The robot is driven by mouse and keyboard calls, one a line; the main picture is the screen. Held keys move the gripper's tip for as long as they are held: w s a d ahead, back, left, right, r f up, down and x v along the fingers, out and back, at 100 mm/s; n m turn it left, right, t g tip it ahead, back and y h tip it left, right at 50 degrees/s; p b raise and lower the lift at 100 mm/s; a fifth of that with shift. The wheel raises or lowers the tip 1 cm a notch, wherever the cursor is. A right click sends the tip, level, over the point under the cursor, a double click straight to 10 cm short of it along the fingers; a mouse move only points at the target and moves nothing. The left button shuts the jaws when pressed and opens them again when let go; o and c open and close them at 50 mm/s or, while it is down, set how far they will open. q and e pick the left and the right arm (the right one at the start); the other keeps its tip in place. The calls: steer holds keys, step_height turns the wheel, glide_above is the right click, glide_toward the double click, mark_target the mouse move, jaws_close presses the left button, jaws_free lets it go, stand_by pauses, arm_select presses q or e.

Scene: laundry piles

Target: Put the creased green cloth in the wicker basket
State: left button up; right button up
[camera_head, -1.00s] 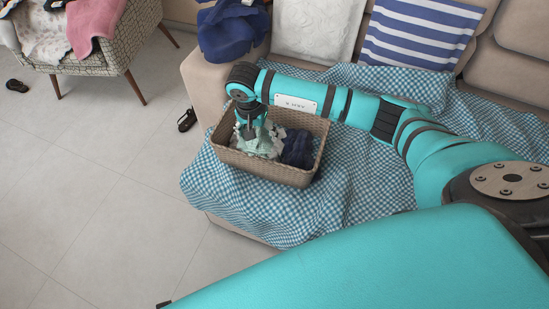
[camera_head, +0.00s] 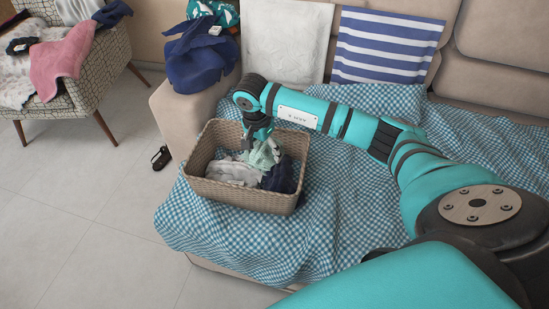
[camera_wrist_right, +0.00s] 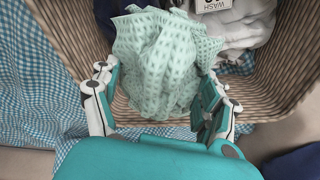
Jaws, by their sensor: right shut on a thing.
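The creased pale green cloth (camera_head: 262,155) is bunched up inside the wicker basket (camera_head: 245,199), towards its back wall. My right gripper (camera_head: 252,142) points down into the basket and is shut on this cloth. In the right wrist view the cloth (camera_wrist_right: 163,62) bulges between the two fingers of the right gripper (camera_wrist_right: 158,80), with the basket's woven wall (camera_wrist_right: 70,22) around it. The underside of the cloth is hidden. My left gripper is not in view.
A whitish cloth (camera_head: 232,172) and a dark navy cloth (camera_head: 281,178) lie in the basket. The basket stands on a blue checked blanket (camera_head: 235,232) on the sofa. Cushions (camera_head: 287,38) stand behind. A patterned armchair (camera_head: 88,78) with laundry is at the left.

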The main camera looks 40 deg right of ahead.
steer(key=s+d, duration=0.2)
steer(key=shift+d+f, duration=0.15)
steer(key=shift+d, duration=0.2)
steer(key=shift+s+f, duration=0.1)
steer(key=shift+f, duration=0.15)
step_height(320, 180, down, 3)
steer(key=shift+f+b, duration=0.1)
steer(key=shift+b, duration=0.25)
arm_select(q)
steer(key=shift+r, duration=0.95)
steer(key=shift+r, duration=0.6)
arm_select(e)
steer(key=shift+f, duration=0.2)
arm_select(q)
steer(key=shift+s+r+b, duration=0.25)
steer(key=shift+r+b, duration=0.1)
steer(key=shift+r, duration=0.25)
arm_select(e)
steer(key=shift+f, duration=0.2)
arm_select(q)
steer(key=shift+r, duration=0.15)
